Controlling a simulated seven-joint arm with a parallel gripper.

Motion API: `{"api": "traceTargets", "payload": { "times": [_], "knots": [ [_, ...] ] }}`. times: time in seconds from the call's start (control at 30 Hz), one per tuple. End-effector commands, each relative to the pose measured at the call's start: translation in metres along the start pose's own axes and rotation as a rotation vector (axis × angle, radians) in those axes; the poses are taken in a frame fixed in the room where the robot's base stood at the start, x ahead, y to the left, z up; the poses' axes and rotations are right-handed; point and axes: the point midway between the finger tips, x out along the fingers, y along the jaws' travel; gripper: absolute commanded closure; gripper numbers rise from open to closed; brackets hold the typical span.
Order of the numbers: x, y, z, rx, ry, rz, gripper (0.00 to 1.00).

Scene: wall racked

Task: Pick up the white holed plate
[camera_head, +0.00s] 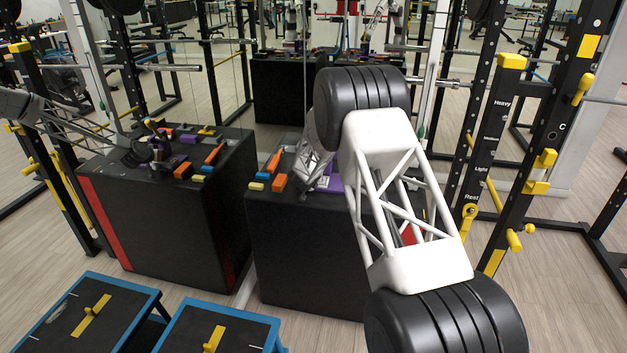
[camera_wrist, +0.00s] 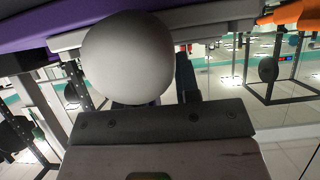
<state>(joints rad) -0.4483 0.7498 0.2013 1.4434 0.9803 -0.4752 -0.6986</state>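I cannot pick out a white plate with a hole for certain. In the wrist view a smooth, pale round thing (camera_wrist: 128,58) fills the middle, very close to the camera; no hole shows on it, and I cannot tell whether it is the plate. My gripper's dark mount (camera_wrist: 160,121) lies just below it in that picture. The fingertips are not clear, so open or shut cannot be told. In the head view my white arm reaches over the right black box (camera_head: 295,245); my gripper is mostly hidden there behind the arm, near a purple thing (camera_head: 335,180).
Orange (camera_head: 279,183) and yellow (camera_head: 256,186) blocks lie at the box's left edge. A rack post (camera_head: 490,150) with yellow pegs stands right. Blue-edged boxes (camera_head: 90,320) stand in front.

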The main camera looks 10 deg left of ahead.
Motion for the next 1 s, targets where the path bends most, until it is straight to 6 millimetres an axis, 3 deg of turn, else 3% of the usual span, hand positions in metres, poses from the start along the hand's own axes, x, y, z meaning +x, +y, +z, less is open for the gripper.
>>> {"api": "traceTargets", "payload": {
  "times": [0.13, 0.33, 0.77, 1.0],
  "knots": [
    [0.0, 0.0, 0.0, 0.0, 0.0, 0.0, 0.72],
    [0.0, 0.0, 0.0, 0.0, 0.0, 0.0, 1.0],
    [-0.002, 0.0, -0.003, 0.001, 0.001, 0.0, 1.0],
    [-0.01, 0.0, -0.019, 0.001, 0.002, -0.001, 1.0]
  ]
}}
